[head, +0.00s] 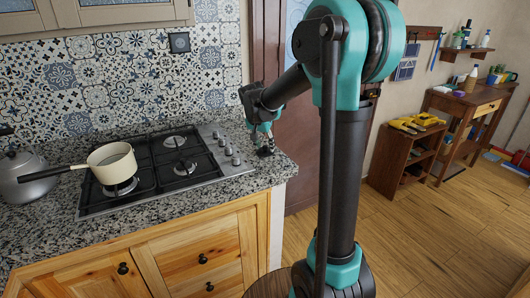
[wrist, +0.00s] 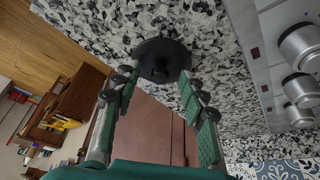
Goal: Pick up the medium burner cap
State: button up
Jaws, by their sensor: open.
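The burner cap, a dark round disc (wrist: 162,58), lies on the speckled granite counter in the wrist view. A small raised part shows at its middle. My gripper (wrist: 156,82) is open, its two green fingers spread either side of the cap's near part, with nothing held. The cap is just ahead of the fingertips; I cannot tell whether they touch it. In the head view my gripper (head: 264,139) points down at the counter's right end, right of the hob. A dark shape below it (head: 265,152) looks like the cap, partly hidden by the fingers.
The gas hob (head: 165,168) with black grates is left of my gripper; its metal knobs (wrist: 300,90) show close by at right in the wrist view. A cream pan (head: 112,160) stands on the hob, a kettle (head: 25,175) farther left. The tiled wall is behind.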

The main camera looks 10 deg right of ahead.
jog(key=shift+c, duration=0.3)
grip_shut()
